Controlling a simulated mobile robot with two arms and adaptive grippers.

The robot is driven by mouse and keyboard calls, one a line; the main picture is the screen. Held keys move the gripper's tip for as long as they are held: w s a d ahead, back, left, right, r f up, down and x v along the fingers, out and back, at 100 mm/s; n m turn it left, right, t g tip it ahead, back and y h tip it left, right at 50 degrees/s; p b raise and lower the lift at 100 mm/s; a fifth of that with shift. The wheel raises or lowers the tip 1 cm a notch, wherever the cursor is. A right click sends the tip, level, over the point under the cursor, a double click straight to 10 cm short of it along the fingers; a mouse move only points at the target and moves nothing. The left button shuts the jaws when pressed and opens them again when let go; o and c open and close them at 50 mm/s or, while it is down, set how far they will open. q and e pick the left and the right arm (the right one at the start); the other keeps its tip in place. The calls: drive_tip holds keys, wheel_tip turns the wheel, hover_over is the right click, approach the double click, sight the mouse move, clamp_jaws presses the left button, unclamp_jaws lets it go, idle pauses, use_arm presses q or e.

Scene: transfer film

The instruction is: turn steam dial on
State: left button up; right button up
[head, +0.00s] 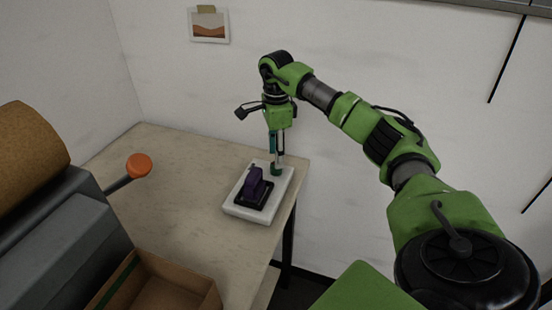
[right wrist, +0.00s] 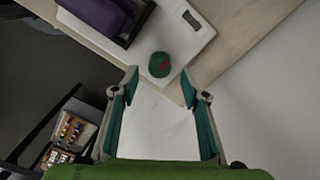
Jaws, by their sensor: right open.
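The steam dial is a small dark green knob with a red mark (right wrist: 159,64) on the white base (head: 236,209) of a press with a purple upper part (head: 255,185). In the right wrist view the dial sits near a corner of the white base (right wrist: 178,45), just beyond and roughly midway between my fingertips. My right gripper (head: 277,158) points down over that side of the base, and its open, empty fingers also show in the right wrist view (right wrist: 159,82). In the head view the fingers partly cover the dial area. My left gripper is not in view.
The press stands near the right edge of the pale table (head: 180,165). At left are a machine with an orange-knobbed lever (head: 139,165) and a brown roll (head: 30,150). An open cardboard box (head: 150,285) is at the front. The table's middle is clear.

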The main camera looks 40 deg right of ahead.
wheel_tip(320, 180, down, 2)
drive_tip(key=shift+f, duration=0.6)
drive_tip(key=c, duration=1.1)
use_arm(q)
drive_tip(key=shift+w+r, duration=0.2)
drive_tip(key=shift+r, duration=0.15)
